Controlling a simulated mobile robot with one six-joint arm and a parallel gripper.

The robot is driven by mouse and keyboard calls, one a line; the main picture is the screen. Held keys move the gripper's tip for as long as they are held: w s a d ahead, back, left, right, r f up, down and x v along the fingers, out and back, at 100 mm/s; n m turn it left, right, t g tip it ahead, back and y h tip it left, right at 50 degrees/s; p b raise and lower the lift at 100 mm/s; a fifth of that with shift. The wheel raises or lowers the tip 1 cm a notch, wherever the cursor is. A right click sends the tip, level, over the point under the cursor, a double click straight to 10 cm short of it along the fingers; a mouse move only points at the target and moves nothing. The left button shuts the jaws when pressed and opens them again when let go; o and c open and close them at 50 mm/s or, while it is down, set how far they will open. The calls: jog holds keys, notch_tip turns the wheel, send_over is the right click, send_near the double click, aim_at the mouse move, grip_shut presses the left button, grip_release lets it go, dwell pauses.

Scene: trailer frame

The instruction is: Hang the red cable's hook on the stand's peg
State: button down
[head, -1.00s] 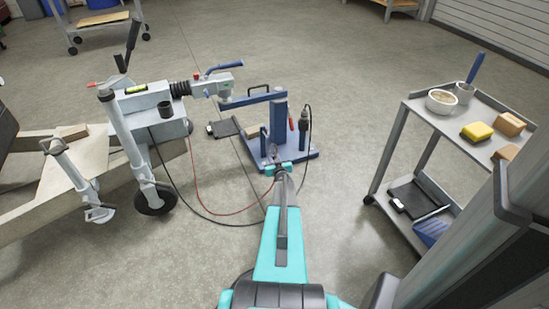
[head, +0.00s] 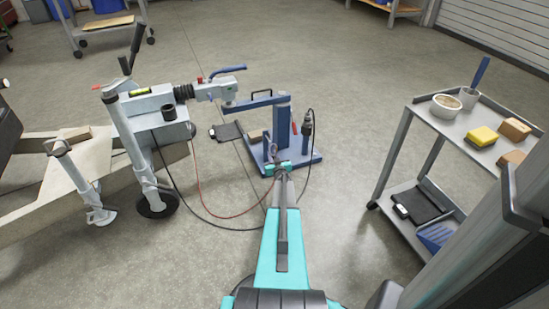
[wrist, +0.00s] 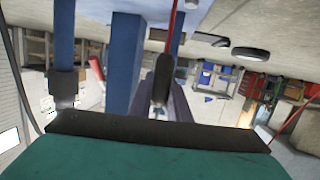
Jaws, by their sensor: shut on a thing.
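My gripper (head: 278,168) is shut on the red cable's end, in front of the stand in the head view. In the wrist view, the dark end piece (wrist: 163,75) with the red cable (wrist: 173,22) sits between the jaws. The hook's tip is hard to make out. The red cable (head: 222,216) loops low from the trailer to my gripper. The blue stand's post (head: 283,125) is just behind my gripper; it also shows in the wrist view (wrist: 124,60). I cannot pick out the peg clearly; my gripper partly covers the stand's near side.
A black cable with a dark plug (head: 307,122) hangs at the stand's right and loops over the floor. The trailer coupling (head: 215,90) is left of the stand. A grey cart (head: 412,115) stands at the right. Floor between stand and cart is clear.

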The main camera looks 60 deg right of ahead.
jog(key=shift+a+x, duration=0.2)
jog(key=shift+x, duration=1.65)
jog(key=shift+w+f, duration=0.2)
jog(key=shift+w, duration=0.05)
jog(key=c, duration=1.6)
grip_release()
jog(key=shift+a, duration=0.1)
jog(key=shift+p+v, duration=1.6)
jog(key=shift+v, duration=5.2)
jog(key=shift+s, duration=0.1)
